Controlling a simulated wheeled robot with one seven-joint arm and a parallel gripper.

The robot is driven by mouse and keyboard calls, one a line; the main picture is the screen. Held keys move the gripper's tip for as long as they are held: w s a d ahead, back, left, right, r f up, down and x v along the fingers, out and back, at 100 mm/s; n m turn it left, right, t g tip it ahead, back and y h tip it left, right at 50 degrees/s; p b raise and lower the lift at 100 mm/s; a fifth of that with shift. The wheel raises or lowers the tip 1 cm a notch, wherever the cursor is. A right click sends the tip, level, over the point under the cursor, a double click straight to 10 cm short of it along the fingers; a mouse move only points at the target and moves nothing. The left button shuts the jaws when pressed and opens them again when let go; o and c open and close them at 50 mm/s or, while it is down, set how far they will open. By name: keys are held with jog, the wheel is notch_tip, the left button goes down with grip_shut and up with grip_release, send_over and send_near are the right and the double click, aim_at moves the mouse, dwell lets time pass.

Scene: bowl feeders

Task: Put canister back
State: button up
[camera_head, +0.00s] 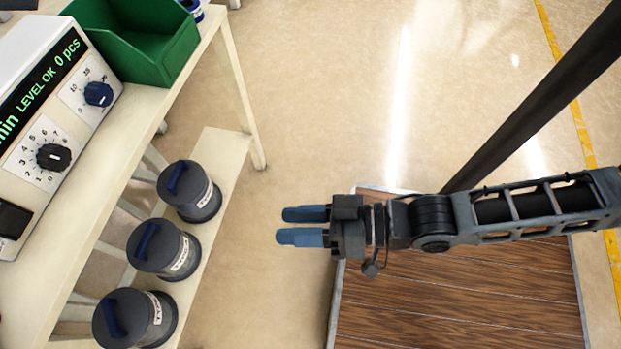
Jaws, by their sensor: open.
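Three dark grey canisters with blue handles and white labels stand upright in a row on the low shelf. They are a far canister (194,199), a middle canister (168,257) and a near canister (143,320). My gripper (281,226) has two blue fingers pointing left, a little apart, with nothing between them. It is to the right of the canisters, apart from them, over the floor in this view.
The low cream shelf (222,155) has bare room beyond the far canister. Above it, the table (118,175) carries a control box (50,125) with knobs and a green bin (150,42). A table leg (240,95) stands at the far end. A brown wooden platform (460,300) lies at the lower right.

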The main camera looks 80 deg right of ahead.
jog(key=s+d+r+n+g+h, duration=0.1)
jog(key=s+r+n, duration=0.3)
jog(key=r, duration=0.7)
jog(key=shift+s+d+h, duration=0.6)
jog(key=shift+s+d, duration=0.05)
jog(key=shift+s, duration=0.25)
jog(key=shift+r, duration=0.1)
notch_tip(320, 180, up, 22)
jog(key=p, duration=2.2)
jog(key=shift+r, duration=0.15)
